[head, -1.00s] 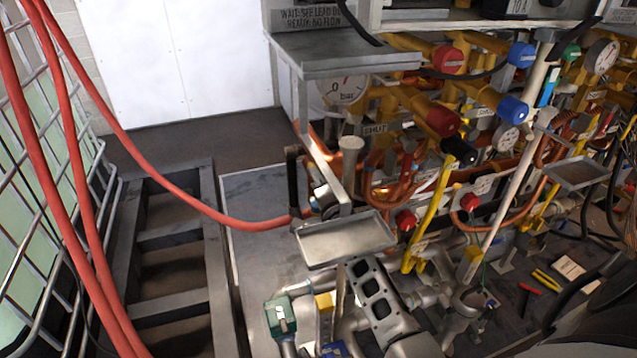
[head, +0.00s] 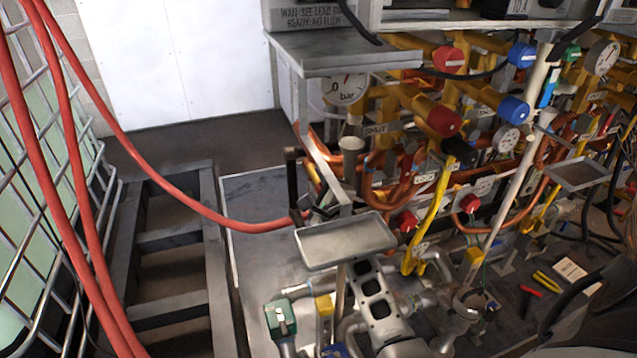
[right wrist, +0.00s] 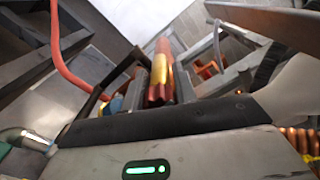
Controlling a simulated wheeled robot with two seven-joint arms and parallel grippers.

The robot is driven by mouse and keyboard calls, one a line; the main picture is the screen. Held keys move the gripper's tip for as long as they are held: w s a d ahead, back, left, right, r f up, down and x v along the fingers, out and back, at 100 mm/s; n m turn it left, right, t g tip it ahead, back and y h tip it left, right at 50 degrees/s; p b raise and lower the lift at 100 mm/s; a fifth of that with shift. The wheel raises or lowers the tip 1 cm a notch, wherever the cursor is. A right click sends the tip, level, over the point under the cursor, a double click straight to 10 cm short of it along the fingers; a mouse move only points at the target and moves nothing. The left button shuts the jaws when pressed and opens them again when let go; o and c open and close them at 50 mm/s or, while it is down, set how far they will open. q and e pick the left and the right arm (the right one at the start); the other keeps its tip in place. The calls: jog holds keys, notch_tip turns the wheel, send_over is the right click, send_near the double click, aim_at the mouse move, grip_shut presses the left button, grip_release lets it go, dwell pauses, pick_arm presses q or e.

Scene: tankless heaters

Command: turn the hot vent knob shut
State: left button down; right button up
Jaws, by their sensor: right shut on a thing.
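My right gripper (head: 374,292) shows in the head view as a grey slotted metal part in the lower middle, its tip end hidden under the small grey tray. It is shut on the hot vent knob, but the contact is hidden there. In the right wrist view, a narrow red and yellow piece (right wrist: 160,75) stands upright just beyond the black bar of my gripper. My left gripper is not in view.
A small grey tray (head: 345,240) hangs over my gripper. A red hose (head: 190,202) runs in from the left. A green-topped valve (head: 280,318) stands left of the gripper. Red (head: 443,118) and blue (head: 513,108) knobs crowd the pipes at the right. A stepped metal frame (head: 165,238) lies left.

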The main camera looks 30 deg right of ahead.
dwell(0.3)
jog(key=o, duration=0.7)
jog(key=shift+s, duration=0.1)
